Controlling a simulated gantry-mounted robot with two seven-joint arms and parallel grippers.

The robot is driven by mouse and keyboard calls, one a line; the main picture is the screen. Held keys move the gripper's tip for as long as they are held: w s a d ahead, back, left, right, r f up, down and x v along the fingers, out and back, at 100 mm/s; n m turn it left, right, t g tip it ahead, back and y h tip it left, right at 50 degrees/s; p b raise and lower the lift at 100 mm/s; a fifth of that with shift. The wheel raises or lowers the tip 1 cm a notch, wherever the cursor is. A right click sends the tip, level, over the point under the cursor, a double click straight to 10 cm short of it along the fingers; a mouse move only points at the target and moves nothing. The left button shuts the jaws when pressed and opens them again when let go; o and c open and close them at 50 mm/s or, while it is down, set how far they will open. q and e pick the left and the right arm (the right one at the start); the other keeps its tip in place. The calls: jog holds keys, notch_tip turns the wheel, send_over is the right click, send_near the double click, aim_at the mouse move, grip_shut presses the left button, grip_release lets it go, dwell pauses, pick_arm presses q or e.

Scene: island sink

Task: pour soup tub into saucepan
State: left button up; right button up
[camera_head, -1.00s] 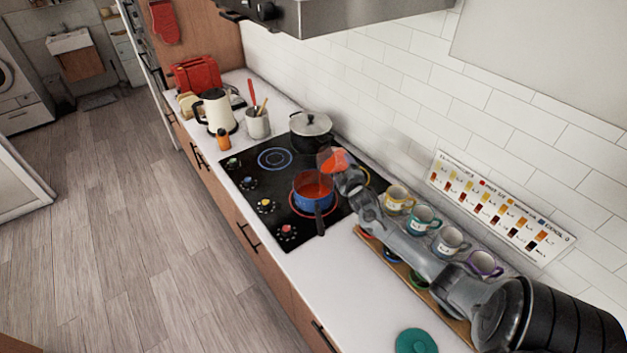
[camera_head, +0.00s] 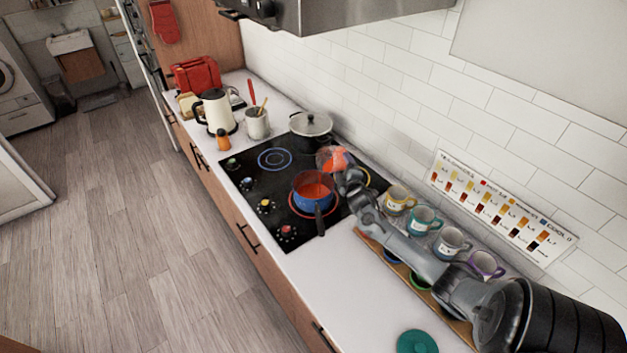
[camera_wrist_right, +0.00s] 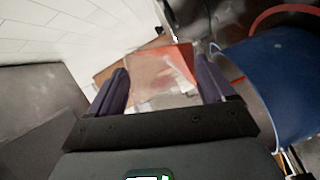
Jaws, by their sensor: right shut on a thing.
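The soup tub (camera_head: 334,159) is a clear container with orange-red soup in it. My right gripper (camera_head: 345,178) is shut on it and holds it tilted over the hob, up and right of the saucepan. The tub also shows between the fingers in the right wrist view (camera_wrist_right: 160,72). The blue saucepan (camera_head: 311,197) stands on the hob's red-ringed zone with orange-red soup inside and its dark handle toward the front. Its blue side also fills the right of the wrist view (camera_wrist_right: 285,85). Whether soup is flowing from the tub cannot be seen. My left gripper is out of view.
A lidded black pot (camera_head: 311,130) stands at the back of the black hob (camera_head: 240,170). Several mugs (camera_head: 423,220) stand along the wall beneath my right arm.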

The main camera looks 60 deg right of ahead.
aim_at(337, 166)
jog(key=shift+w+a+r+n, duration=0.25)
jog(key=shift+a+n, duration=0.1)
jog(key=shift+a, duration=0.15)
jog(key=shift+w+a+r+n, duration=0.2)
jog(key=shift+a+n, duration=0.15)
jog(key=shift+a, duration=0.15)
dwell(0.3)
jog(key=shift+w+a+r+n+t+h, duration=0.1)
jog(key=shift+a+r+n+t+h, duration=0.15)
jog(key=shift+n+h, duration=0.3)
dwell(0.4)
jog(key=shift+a+r+n, duration=0.1)
jog(key=shift+r+n, duration=0.1)
jog(key=shift+n, duration=0.25)
jog(key=shift+d+f+m, duration=0.25)
jog(key=shift+m, duration=0.35)
jog(key=shift+s+d+f+m+y, duration=0.25)
jog(key=shift+d+f+m+y, duration=0.05)
jog(key=shift+d+m, duration=0.2)
jog(key=shift+s+d+f+m+y, duration=0.25)
jog(key=shift+d+m, duration=0.25)
